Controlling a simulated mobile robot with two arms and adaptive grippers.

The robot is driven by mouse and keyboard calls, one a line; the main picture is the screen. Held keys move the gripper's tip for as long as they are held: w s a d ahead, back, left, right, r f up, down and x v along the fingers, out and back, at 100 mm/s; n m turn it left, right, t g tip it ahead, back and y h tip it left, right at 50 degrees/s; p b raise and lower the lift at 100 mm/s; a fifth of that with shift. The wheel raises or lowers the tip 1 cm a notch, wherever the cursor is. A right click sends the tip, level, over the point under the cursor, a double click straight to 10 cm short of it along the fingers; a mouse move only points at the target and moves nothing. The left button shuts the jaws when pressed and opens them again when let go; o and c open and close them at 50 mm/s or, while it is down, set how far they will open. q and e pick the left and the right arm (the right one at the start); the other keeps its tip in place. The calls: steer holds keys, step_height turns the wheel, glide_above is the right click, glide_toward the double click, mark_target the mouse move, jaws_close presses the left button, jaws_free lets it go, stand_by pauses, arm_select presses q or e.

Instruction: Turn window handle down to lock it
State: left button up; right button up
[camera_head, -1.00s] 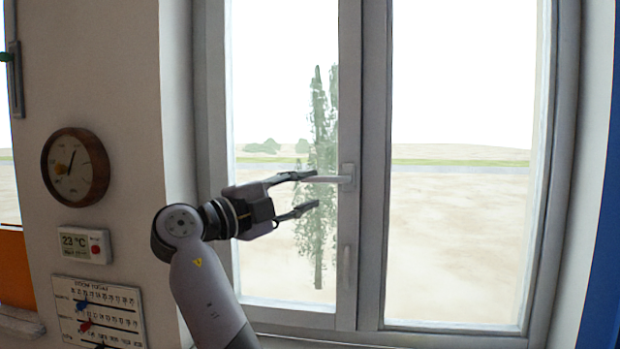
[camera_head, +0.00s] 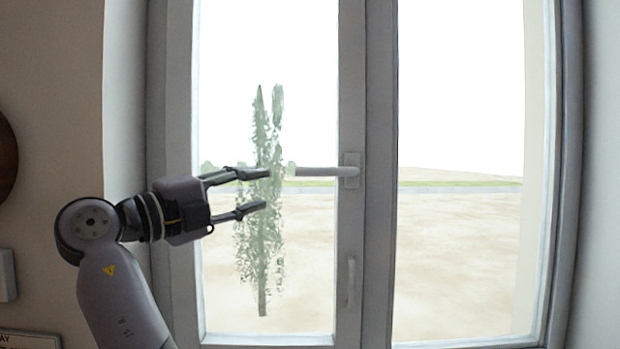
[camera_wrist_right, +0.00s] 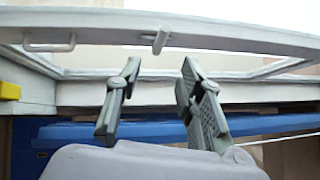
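The window handle (camera_head: 325,172) is a light grey lever. It lies horizontal, pointing left from its plate (camera_head: 351,170) on the middle window frame. In the right wrist view, the handle (camera_wrist_right: 160,40) shows as a short grey stub beyond the fingers. My right gripper (camera_head: 268,190) is open and empty, left of the handle's free end and apart from it in the picture. Its upper finger is near the lever's height and its lower finger is below. The fingers also show spread in the wrist view (camera_wrist_right: 150,85). My left gripper is out of view.
A vertical pull bar (camera_head: 350,283) sits lower on the same frame. The left pane (camera_head: 222,270) lies behind my gripper, with a tree outside. Part of a round dark clock (camera_head: 5,158) shows on the left wall. A blue surface (camera_wrist_right: 75,132) shows in the wrist view.

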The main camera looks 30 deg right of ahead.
steer(key=p, duration=0.2)
glide_toward(316, 172)
steer(key=d, duration=0.1)
steer(key=p+x, duration=0.2)
steer(key=x, duration=0.7)
steer(key=shift+w+d, duration=0.15)
steer(key=shift+w+d+p, duration=0.25)
steer(key=shift+d+p, duration=0.05)
steer(key=shift+d, duration=0.2)
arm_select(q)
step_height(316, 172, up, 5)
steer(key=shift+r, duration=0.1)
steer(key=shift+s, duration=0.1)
arm_select(e)
steer(key=shift+c, duration=0.4)
jaws_close()
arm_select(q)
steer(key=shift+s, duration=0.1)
